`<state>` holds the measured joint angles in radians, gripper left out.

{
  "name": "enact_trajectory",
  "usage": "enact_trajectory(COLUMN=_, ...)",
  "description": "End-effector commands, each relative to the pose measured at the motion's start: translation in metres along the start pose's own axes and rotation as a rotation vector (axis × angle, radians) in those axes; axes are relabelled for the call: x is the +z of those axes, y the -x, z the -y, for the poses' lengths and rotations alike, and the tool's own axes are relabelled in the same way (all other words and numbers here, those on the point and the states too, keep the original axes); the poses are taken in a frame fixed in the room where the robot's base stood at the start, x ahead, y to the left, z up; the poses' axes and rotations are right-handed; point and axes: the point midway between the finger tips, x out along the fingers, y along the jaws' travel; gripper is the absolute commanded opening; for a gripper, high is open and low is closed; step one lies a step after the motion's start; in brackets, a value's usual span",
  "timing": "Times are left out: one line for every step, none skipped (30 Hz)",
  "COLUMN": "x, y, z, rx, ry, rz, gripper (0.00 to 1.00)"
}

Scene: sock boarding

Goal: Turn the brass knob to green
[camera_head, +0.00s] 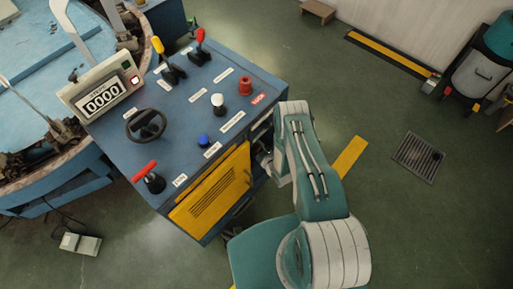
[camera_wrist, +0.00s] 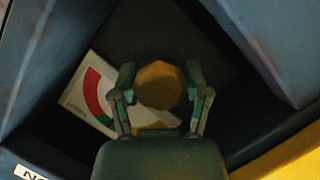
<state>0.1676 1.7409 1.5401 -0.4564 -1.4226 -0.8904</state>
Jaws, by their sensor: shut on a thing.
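The brass knob (camera_wrist: 160,85) shows in the wrist view as a faceted, yellow-brown disc in a dark recess. My gripper (camera_wrist: 160,88) has one finger on each side of it and is shut on it. A white dial plate (camera_wrist: 75,101) lies behind the knob, with a red arc and a green part beside it. My gripper covers part of the plate, and I cannot tell where the knob points. In the head view my arm reaches to the right side of the blue console (camera_head: 190,115); the knob and fingertips are hidden there.
The console top carries a black handwheel (camera_head: 146,124), a red-handled lever (camera_head: 149,177), a counter display (camera_head: 101,97) and several buttons. A yellow vented panel (camera_head: 212,188) is on its front. Blue walls close in around the recess. Open green floor lies right of my arm, with a drain grate (camera_head: 418,157).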

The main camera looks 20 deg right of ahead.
Motion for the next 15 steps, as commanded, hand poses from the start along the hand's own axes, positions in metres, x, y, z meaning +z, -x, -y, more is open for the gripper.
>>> enact_trajectory(x=-0.0010, y=-0.0004, z=0.0014, rx=-0.005, ry=0.001, rz=-0.003, gripper=0.14)
enact_trajectory(x=-0.0010, y=-0.0004, z=0.0015, rx=-0.005, ry=0.001, rz=-0.003, gripper=0.14)
enact_trajectory(x=-0.0010, y=-0.0004, z=0.0015, rx=-0.005, ry=0.001, rz=-0.003, gripper=0.79)
enact_trajectory(x=-0.0010, y=-0.0003, z=0.0015, rx=-0.005, ry=0.001, rz=-0.003, gripper=0.92)
enact_trajectory(x=-0.0009, y=-0.0002, z=0.0014, rx=-0.005, ry=0.000, rz=-0.003, gripper=0.96)
enact_trajectory(x=-0.0009, y=-0.0001, z=0.0013, rx=-0.004, ry=0.000, rz=-0.002, gripper=0.96)
enact_trajectory(x=-0.0009, y=0.0000, z=0.0011, rx=-0.004, ry=0.000, rz=-0.002, gripper=0.96)
enact_trajectory(x=-0.0009, y=0.0001, z=0.0011, rx=-0.004, ry=0.000, rz=-0.002, gripper=0.96)
enact_trajectory(x=-0.0008, y=0.0001, z=0.0009, rx=-0.003, ry=0.000, rz=-0.002, gripper=0.96)
enact_trajectory(x=-0.0008, y=0.0002, z=0.0009, rx=-0.003, ry=0.000, rz=-0.002, gripper=0.96)
enact_trajectory(x=-0.0007, y=0.0002, z=0.0008, rx=-0.003, ry=0.000, rz=-0.002, gripper=0.96)
enact_trajectory(x=-0.0007, y=0.0003, z=0.0007, rx=-0.003, ry=0.000, rz=-0.002, gripper=0.96)
enact_trajectory(x=-0.0007, y=0.0003, z=0.0007, rx=-0.003, ry=-0.001, rz=-0.002, gripper=0.96)
enact_trajectory(x=-0.0006, y=0.0003, z=0.0006, rx=-0.002, ry=-0.001, rz=-0.001, gripper=0.96)
enact_trajectory(x=-0.0006, y=0.0003, z=0.0006, rx=-0.002, ry=-0.001, rz=-0.001, gripper=0.96)
